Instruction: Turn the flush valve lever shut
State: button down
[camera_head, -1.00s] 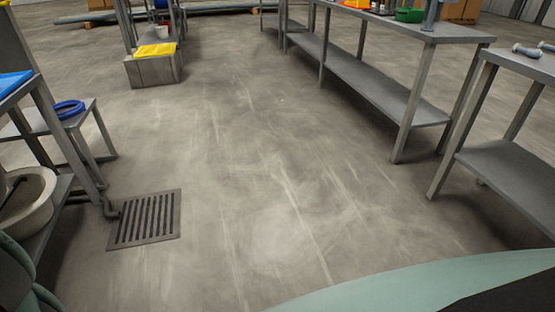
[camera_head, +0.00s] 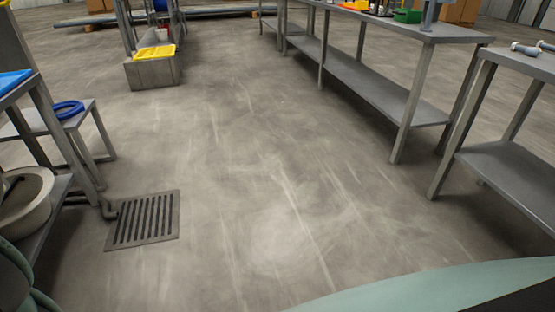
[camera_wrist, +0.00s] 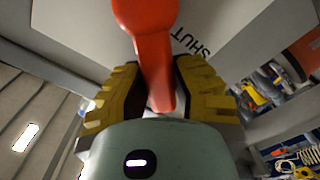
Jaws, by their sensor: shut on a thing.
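The red-orange valve lever (camera_wrist: 150,45) shows in the wrist view, running from the top edge down between the fingers. My gripper (camera_wrist: 158,90) has its two black and yellow padded fingers closed on the lever from both sides. Behind it is a pale grey panel (camera_wrist: 80,30) with the word SHUT (camera_wrist: 190,42) printed just to the right of the lever. The lever's pivot and the valve body are not clearly visible. The head view shows neither the lever nor my gripper.
In the head view, a grey workbench (camera_head: 385,95) and a second bench (camera_head: 515,175) stand on the right. A shelf (camera_head: 50,225) with a pale basin (camera_head: 30,195) is on the left, beside a floor drain (camera_head: 145,220). The middle floor is clear.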

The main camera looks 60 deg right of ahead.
jog(key=c, duration=0.7)
grip_release()
jog(key=shift+a+f, duration=0.1)
jog(key=shift+c, duration=0.2)
jog(key=v, duration=1.2)
jog(key=shift+w, duration=0.1)
